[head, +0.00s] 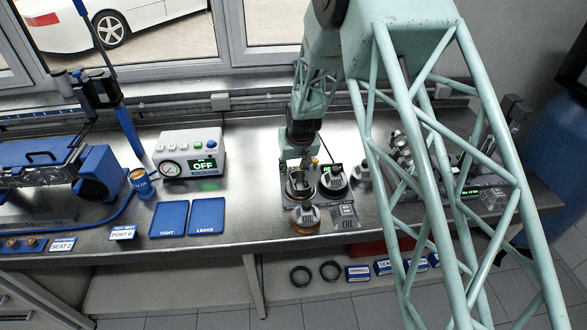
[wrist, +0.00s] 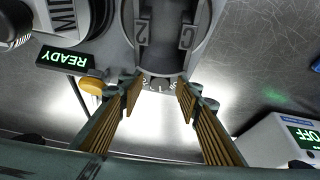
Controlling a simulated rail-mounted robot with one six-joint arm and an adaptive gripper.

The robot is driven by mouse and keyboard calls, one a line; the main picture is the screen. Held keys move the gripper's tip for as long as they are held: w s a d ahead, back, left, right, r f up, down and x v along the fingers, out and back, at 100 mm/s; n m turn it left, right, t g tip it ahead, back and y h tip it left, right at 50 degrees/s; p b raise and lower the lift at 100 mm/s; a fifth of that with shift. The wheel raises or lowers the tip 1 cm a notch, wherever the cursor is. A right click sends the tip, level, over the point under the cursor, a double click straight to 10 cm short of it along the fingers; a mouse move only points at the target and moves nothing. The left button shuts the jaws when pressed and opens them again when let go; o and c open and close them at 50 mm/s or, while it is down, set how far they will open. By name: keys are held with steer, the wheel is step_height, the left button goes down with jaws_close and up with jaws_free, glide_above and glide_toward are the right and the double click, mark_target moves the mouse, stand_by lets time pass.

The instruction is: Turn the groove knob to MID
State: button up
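A green-lit display (head: 332,168) stands at the station's back. A white box reading OFF (head: 189,153) stands to the left, with blue TIGHT (head: 169,219) and LEAKS (head: 207,216) mats before it. Bare steel bench (head: 250,170) lies between.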

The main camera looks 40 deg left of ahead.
steer(key=shift+c, duration=0.3)
steer(key=c, duration=0.8)
steer(key=shift+s+m, duration=0.1)
steer(key=shift+m, duration=0.3)
steer(key=shift+f+m+b, duration=0.15)
steer(key=shift+m+b, duration=0.25)
steer(key=shift+b, duration=0.55)
steer(key=shift+a+m+t+h+b, duration=0.1)
steer(key=shift+m+t+h+b, duration=0.45)
steer(key=shift+b, duration=2.85)
steer(key=o, duration=0.9)
steer(key=shift+c, duration=0.2)
